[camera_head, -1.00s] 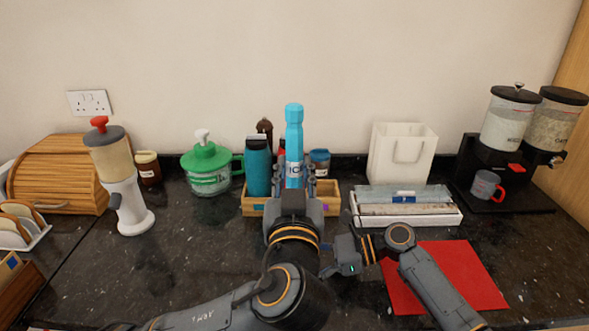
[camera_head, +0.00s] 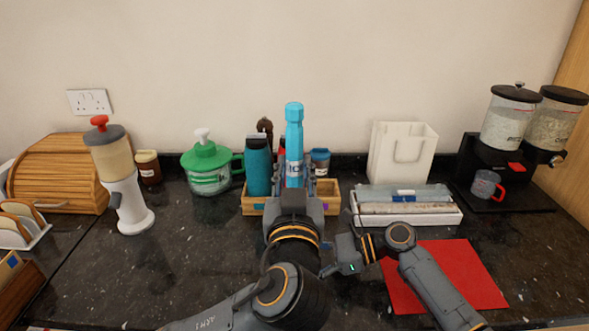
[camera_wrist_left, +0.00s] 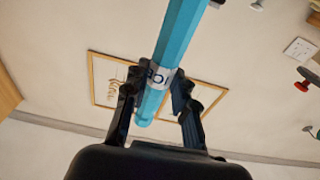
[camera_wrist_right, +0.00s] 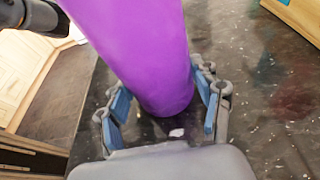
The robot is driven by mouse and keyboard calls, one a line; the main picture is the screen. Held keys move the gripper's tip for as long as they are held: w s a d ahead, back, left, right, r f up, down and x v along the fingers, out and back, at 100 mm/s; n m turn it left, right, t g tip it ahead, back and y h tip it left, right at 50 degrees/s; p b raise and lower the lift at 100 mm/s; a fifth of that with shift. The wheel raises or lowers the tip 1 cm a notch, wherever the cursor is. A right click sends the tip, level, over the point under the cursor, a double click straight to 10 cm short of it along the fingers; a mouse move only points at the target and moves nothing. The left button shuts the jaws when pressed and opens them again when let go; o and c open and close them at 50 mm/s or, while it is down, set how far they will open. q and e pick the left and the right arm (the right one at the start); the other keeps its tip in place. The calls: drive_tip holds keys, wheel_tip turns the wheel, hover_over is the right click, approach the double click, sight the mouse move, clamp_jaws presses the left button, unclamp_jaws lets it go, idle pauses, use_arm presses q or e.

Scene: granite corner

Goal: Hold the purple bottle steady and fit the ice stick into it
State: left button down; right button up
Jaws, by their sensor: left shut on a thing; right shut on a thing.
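The ice stick (camera_head: 294,140) is a light-blue, upright stick with a white label, in the middle of the head view. My left gripper (camera_head: 295,195) is shut on it at the label. The left wrist view shows the stick (camera_wrist_left: 180,40) between the two fingers of the left gripper (camera_wrist_left: 155,92). The purple bottle (camera_wrist_right: 145,50) fills the upper middle of the right wrist view. My right gripper (camera_wrist_right: 163,102) is shut on it, with blue pads on either side. In the head view the purple bottle is hidden, apparently behind my left arm. The bottle's opening is not in view.
A wooden crate (camera_head: 251,206) with a teal bottle (camera_head: 258,168) stands behind the left gripper. A white tray (camera_head: 430,219) and a red mat (camera_head: 450,270) lie to the right. A green-lidded jar (camera_head: 208,170) and a white dispenser (camera_head: 128,200) stand left.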

use_arm(q)
drive_tip(key=shift+f, duration=3.3)
drive_tip(key=shift+f, duration=0.35)
drive_tip(key=shift+f, duration=0.9)
drive_tip(key=shift+f, duration=0.35)
drive_tip(key=shift+f, duration=0.3)
drive_tip(key=c, duration=1)
unclamp_jaws()
drive_tip(key=shift+f, duration=0.15)
drive_tip(key=shift+s+f, duration=0.1)
drive_tip(key=shift+s, duration=0.05)
